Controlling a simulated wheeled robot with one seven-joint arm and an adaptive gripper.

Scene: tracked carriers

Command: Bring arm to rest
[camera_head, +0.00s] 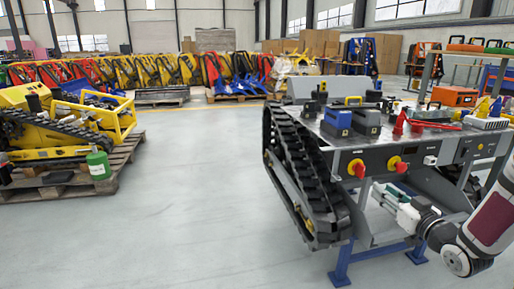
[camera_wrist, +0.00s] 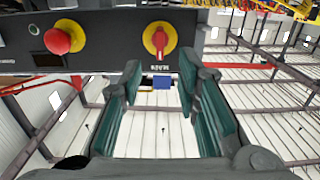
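My gripper (camera_head: 385,194) is at the lower right of the head view, in front of and below the front panel of a tracked carrier (camera_head: 318,222). In the wrist view, my gripper's two dark green fingers (camera_wrist: 160,74) stand apart with nothing between them. Beyond the fingertips is the dark panel with a red rotary switch on a yellow disc (camera_wrist: 160,38). A red round knob on yellow (camera_wrist: 58,40) is to its left. The fingertips look close to the panel edge; I cannot tell whether they touch it.
The carrier's top bears blue-grey boxes (camera_head: 337,121) and red tools (camera_head: 400,123). A yellow tracked machine (camera_head: 45,130) stands on a wooden pallet (camera_head: 120,160) at left, with a green canister (camera_head: 98,164) beside it. The floor (camera_head: 205,200) between them is clear.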

